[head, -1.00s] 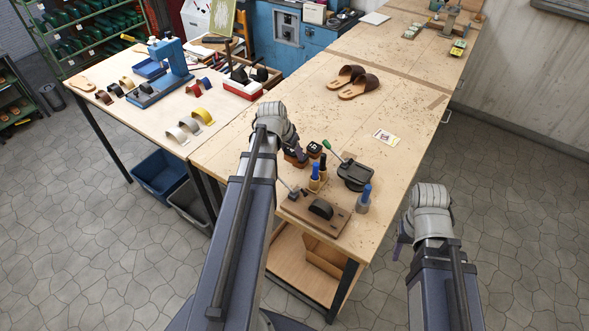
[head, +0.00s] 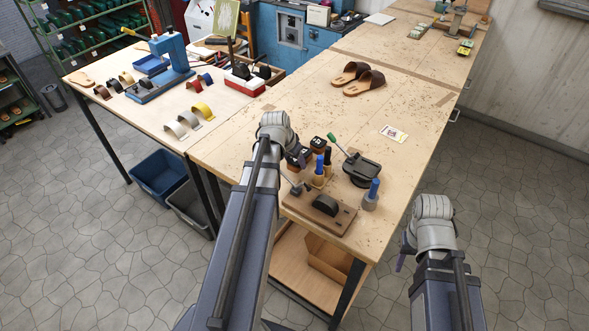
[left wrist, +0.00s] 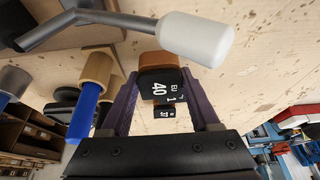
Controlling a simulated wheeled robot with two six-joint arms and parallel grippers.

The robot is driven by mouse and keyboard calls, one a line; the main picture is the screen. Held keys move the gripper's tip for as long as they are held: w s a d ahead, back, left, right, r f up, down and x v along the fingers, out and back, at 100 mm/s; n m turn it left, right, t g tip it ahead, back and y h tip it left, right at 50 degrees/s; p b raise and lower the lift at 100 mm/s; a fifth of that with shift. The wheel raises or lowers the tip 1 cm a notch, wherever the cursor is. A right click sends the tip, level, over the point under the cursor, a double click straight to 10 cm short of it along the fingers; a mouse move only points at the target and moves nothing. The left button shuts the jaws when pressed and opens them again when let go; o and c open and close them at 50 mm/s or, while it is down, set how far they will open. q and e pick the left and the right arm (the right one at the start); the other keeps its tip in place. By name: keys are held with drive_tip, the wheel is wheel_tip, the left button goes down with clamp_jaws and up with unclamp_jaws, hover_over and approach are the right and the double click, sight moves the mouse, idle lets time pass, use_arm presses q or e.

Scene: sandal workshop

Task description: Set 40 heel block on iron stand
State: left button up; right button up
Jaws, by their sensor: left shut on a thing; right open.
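The 40 heel block (left wrist: 160,88), with a black face marked 40 and a brown part, is between the purple fingers of my left gripper (left wrist: 163,105). My left gripper is shut on it; in the head view the gripper (head: 298,160) is over the workbench, left of another dark-topped brown block (head: 319,145). A dark iron piece on a wooden base (head: 325,205) stands nearer the bench edge. I cannot tell which is the iron stand. My right gripper (head: 402,258) is open, off the bench's right side.
A pale-ended lever (left wrist: 198,38) crosses the left wrist view. Sandals (head: 358,79) and a card (head: 393,133) lie farther back, with clear bench between.

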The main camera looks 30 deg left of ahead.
use_arm(q)
drive_tip(key=shift+f+b, duration=0.95)
drive_tip(key=shift+f, duration=0.45)
drive_tip(key=shift+f, duration=0.15)
drive_tip(key=o, duration=1.4)
drive_tip(key=shift+c, duration=0.2)
drive_tip(key=shift+r, duration=0.25)
drive_tip(key=p+v, duration=1.1)
drive_tip(key=shift+s+r, duration=0.15)
drive_tip(key=shift+r, duration=0.25)
